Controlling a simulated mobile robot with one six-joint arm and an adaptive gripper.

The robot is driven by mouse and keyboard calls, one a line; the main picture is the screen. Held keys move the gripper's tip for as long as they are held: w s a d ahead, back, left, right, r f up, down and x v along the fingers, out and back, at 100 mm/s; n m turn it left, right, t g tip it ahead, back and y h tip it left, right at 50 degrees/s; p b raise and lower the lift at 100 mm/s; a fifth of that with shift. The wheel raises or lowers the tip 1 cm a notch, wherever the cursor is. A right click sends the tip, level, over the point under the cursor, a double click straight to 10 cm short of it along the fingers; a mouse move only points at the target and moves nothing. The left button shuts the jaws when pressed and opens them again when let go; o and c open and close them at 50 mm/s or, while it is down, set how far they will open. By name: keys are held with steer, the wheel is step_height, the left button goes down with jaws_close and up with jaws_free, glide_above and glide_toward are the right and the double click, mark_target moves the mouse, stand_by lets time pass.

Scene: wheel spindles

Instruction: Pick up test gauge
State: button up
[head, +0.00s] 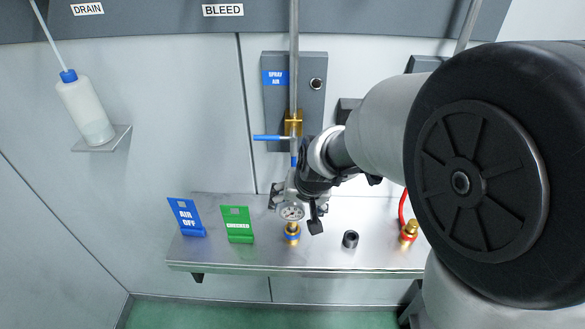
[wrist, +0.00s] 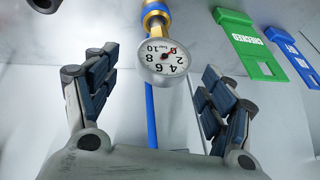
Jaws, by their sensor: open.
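The test gauge (head: 291,212) has a small round white dial with a silver rim and stands upright on a brass and blue fitting (head: 292,231) at the steel shelf. In the wrist view the gauge (wrist: 163,60) appears upside down, its red needle visible, with the brass fitting (wrist: 155,18) above it. My gripper (head: 298,201) is at the gauge in the head view, partly overlapping it. In the wrist view my gripper (wrist: 160,68) is open, with one dark-padded finger on each side of the gauge. Neither finger visibly touches it.
The steel shelf (head: 340,262) carries a blue AIR OFF tag (head: 187,217), a green tag (head: 237,224), a dark ring (head: 350,239) and a brass fitting with a red hose (head: 409,231). A brass valve with a blue handle (head: 272,137) is above.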

mark_target(292, 210)
steer(key=x, duration=0.4)
steer(key=shift+s+a+f+b, duration=0.1)
steer(key=shift+a+f+b, duration=0.1)
steer(key=shift+b, duration=0.2)
steer(key=shift+c, duration=0.3)
steer(key=c, duration=1.2)
